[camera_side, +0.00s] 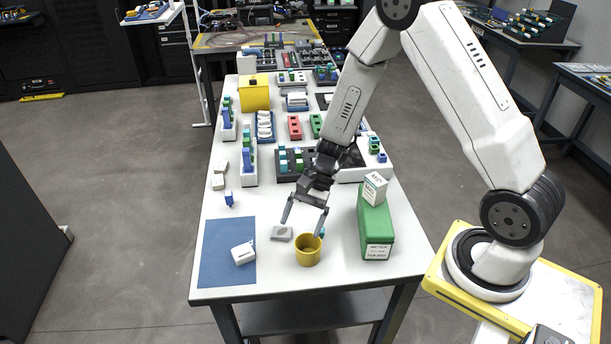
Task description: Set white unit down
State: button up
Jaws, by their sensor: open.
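A small white unit (243,253) lies on the blue mat (225,272) at the table's front left, turned at a slight angle. Another white box (375,188) with a printed label sits tilted on top of a green box (376,228) at the right; I cannot tell which of the two the task names. My gripper (301,228) is open and points down, with nothing seen between its fingers. It is to the right of the mat, above or near a small grey block (282,233) and a yellow cup (308,250), apart from both white boxes.
The yellow cup holds a small teal-tipped item. Behind my gripper stand racks of coloured parts, a dark tray (291,163) and a yellow box (254,93). Small white blocks (219,176) and a blue piece (229,199) lie at the left. Much of the mat is bare.

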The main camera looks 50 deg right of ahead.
jog(key=s+d+r+n+t+h, duration=0.3)
jog(key=s+r+n+h, duration=0.4)
jog(key=r+n, duration=0.3)
jog(key=n+h, duration=0.1)
jog(key=n, duration=0.2)
jog(key=shift+s+d+r+n, duration=0.15)
jog(key=shift+d+r+n, duration=0.15)
jog(key=shift+r, duration=0.05)
